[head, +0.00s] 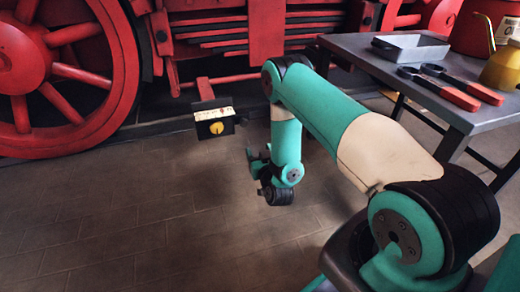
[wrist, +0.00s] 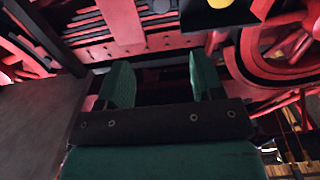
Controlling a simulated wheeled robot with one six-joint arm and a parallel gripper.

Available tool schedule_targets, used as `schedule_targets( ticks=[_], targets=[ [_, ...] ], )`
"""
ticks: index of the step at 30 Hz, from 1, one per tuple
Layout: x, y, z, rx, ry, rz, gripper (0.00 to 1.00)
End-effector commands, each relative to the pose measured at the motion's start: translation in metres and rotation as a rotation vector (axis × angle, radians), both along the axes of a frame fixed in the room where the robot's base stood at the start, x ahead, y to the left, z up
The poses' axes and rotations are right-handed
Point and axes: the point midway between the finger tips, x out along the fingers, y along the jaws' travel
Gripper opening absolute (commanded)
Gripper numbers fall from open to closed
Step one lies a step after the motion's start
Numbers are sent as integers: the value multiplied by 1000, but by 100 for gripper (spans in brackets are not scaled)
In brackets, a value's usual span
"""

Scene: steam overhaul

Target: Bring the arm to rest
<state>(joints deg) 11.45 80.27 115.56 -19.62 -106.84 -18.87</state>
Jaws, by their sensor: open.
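My gripper (head: 254,157) is at the end of my teal and cream arm, low over the paved floor in front of the red locomotive. In the wrist view its two green fingers (wrist: 160,82) stand apart, with nothing between them. The arm bends at a raised elbow, and its forearm hangs down toward the floor. The gripper is apart from the locomotive and from the table. In the head view the fingers are small and dark.
A grey table (head: 350,45) at the right bears a tray (head: 410,48), red-handled tools (head: 465,88) and a yellow can (head: 502,68). A box with a yellow knob (head: 214,123) sits low before the locomotive, near a large red wheel (head: 60,70). The left floor (head: 120,220) is clear.

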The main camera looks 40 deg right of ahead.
Motion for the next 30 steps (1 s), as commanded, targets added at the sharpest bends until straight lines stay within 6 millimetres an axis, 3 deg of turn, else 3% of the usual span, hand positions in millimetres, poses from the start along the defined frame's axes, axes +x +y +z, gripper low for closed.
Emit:
schedule_targets(
  ticks=[12, 16, 20, 24, 26, 30],
  targets=[
    [1, 1, 0, 0, 0, 3, 61],
    [11, 9, 20, 22, 23, 35, 61],
    [38, 39, 75, 90, 111, 146, 61],
    [52, 96, 156, 183, 280, 323, 61],
    [47, 122, 191, 213, 360, 401, 61],
    [14, 179, 269, 256, 562, 576, 61]
  ],
)
